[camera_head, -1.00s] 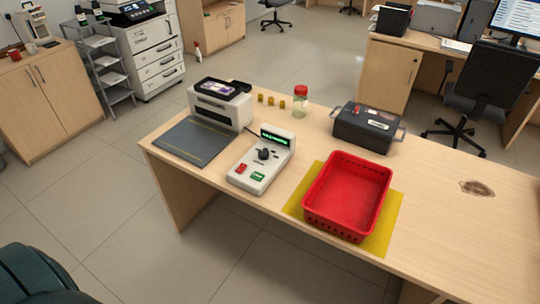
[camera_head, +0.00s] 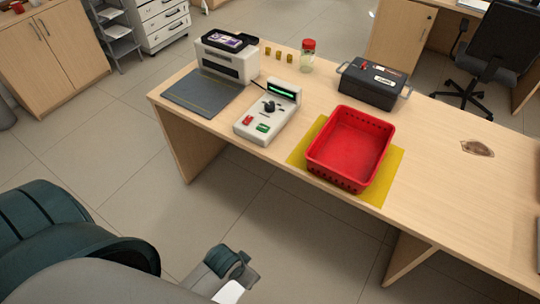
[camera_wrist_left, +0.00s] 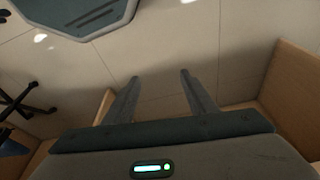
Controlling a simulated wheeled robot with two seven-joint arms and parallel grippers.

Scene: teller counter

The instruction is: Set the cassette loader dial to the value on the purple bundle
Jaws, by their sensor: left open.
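The cassette loader (camera_head: 267,112) is a white-grey box on the counter, with a black dial (camera_head: 269,105), a lit green display (camera_head: 283,89), a red button (camera_head: 248,120) and a green button (camera_head: 263,128). The value is too small to read. A purple bundle (camera_head: 228,40) lies in the black tray on top of the white machine. My left gripper (camera_wrist_left: 157,75) is open and empty in the left wrist view, fingers apart over floor. In the head view my left arm is low at the front, away from the counter. My right gripper is not in view.
A red basket (camera_head: 313,153) stands on a yellow mat (camera_head: 393,180). A dark box (camera_head: 372,86) with handles, a red-lidded jar (camera_head: 307,57) and several small yellow pieces (camera_head: 278,54) stand behind. A dark mat (camera_head: 200,97) lies left. The counter's right side is mostly clear.

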